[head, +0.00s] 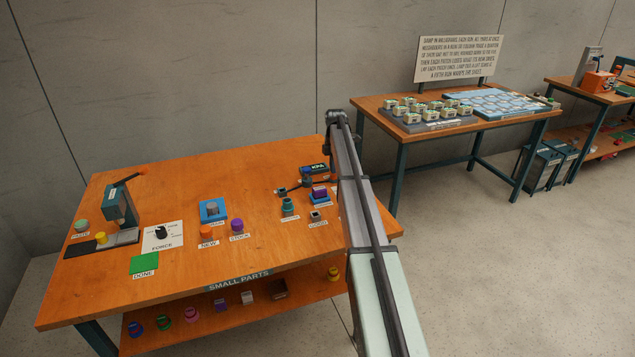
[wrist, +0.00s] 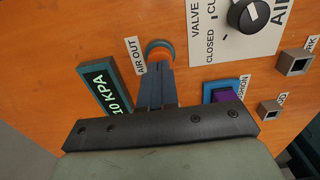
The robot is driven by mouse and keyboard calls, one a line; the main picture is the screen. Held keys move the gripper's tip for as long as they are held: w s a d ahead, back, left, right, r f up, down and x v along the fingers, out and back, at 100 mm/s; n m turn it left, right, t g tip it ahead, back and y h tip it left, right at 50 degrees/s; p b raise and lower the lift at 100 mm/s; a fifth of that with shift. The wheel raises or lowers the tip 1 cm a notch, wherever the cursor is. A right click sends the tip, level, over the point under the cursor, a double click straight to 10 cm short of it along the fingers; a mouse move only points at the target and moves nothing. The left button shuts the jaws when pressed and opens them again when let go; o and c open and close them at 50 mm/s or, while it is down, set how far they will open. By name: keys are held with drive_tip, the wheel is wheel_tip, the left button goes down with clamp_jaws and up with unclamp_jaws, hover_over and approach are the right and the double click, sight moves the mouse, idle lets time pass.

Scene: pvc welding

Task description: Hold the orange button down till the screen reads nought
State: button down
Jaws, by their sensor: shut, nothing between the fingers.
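The orange button (wrist: 160,50), labelled AIR OUT, shows in the wrist view as a round piece with orange and grey-teal parts. My gripper (wrist: 160,68) is shut and empty, its fingertips at the near edge of the button and covering part of it. I cannot tell whether they touch or press it. The screen (wrist: 106,88) stands just left of the fingers and reads 10 KPA, with its lower end close to my gripper's body. In the head view the screen (head: 315,170) is small, and my arm hides the gripper.
A valve knob (wrist: 247,14) on a white plate is at the upper right. A purple block on a blue holder (wrist: 222,92) and small grey sockets (wrist: 296,62) lie right of the fingers. A press (head: 121,207) stands at the table's left.

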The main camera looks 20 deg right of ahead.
drive_tip(key=shift+f, duration=1.1)
idle(2.2)
drive_tip(key=shift+r, duration=1.9)
